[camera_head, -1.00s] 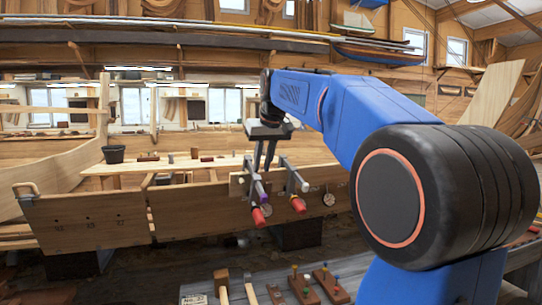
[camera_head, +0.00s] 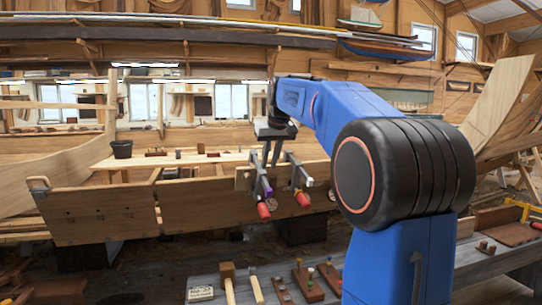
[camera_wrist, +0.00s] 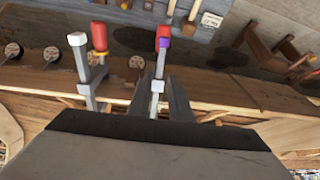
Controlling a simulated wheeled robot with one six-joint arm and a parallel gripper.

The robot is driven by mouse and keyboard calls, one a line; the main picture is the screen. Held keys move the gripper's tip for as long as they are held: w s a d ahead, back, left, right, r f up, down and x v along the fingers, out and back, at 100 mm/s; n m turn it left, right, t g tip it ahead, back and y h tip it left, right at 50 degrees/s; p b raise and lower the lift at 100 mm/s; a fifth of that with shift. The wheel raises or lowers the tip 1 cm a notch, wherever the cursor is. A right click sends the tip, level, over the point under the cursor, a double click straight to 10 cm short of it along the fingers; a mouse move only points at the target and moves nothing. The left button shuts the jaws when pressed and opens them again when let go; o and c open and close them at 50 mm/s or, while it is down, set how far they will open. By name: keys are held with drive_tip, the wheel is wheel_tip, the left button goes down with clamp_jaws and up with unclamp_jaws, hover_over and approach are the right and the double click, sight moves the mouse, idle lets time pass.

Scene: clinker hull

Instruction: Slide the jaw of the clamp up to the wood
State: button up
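A bar clamp (camera_head: 258,183) with a purple part and a red handle hangs on the plank (camera_head: 100,212) of the hull; it also shows in the wrist view (camera_wrist: 158,68). The purple part (camera_wrist: 164,44) sits next to the red handle (camera_wrist: 163,32). My gripper (camera_head: 271,165) points down just above and behind this clamp. In the wrist view its two dark fingers (camera_wrist: 160,92) stand apart, with the clamp's grey bar seen between them. Contact with the clamp cannot be made out. A second clamp (camera_head: 299,178) with a red handle is to the right.
A bench (camera_head: 325,270) in front carries a mallet (camera_head: 228,280), a hammer (camera_head: 255,288) and wooden blocks with coloured pegs (camera_head: 306,282). A black bucket (camera_head: 122,149) stands behind the plank at left. Round gauges (camera_wrist: 53,54) hang beside the second clamp.

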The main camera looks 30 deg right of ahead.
sight(264, 177)
drive_tip(key=shift+x, duration=4.2)
drive_tip(key=shift+w+d+r, duration=0.1)
drive_tip(key=shift+w+r, duration=0.15)
drive_tip(key=shift+w, duration=0.35)
drive_tip(key=shift+w+d+r, duration=0.1)
drive_tip(key=shift+w+r, duration=0.2)
drive_tip(key=shift+w, duration=0.3)
drive_tip(key=shift+c, duration=0.4)
drive_tip(key=shift+s+f, duration=0.1)
drive_tip(key=shift+s, duration=0.05)
drive_tip(key=shift+s+a+f, duration=0.1)
drive_tip(key=shift+s+f, duration=0.05)
drive_tip(key=shift+s, duration=0.25)
drive_tip(key=shift+o, duration=1.2)
